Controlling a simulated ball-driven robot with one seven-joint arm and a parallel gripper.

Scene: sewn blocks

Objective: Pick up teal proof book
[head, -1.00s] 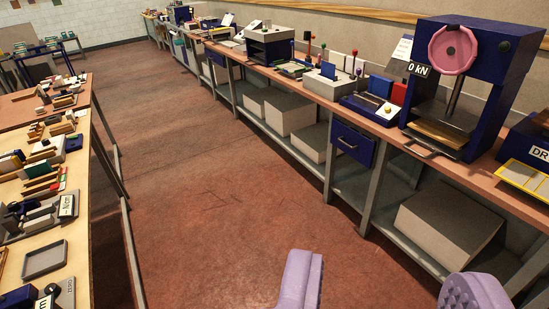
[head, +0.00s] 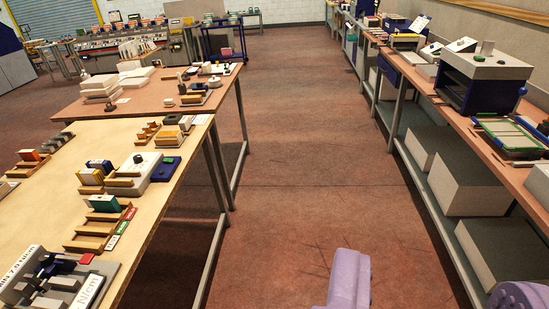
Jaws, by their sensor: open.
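No thing in view can be named the teal proof book for certain. A small teal-green block (head: 104,203) sits in a wooden rack (head: 90,244) on the left table. A flat green-topped item (head: 510,133) lies on the right bench. My gripper (head: 432,288) shows as two lilac fingers at the bottom of the view, wide apart. It is open, with nothing between the fingers, over the aisle floor and well away from both items. The right finger is partly cut off by the frame edge.
A pale wooden table (head: 50,185) with several racks and a gauge stand lines the left. The right bench (head: 460,108) carries a dark blue machine (head: 485,82), with grey boxes (head: 470,178) on its lower shelf. The red-brown floor (head: 285,170) between is clear.

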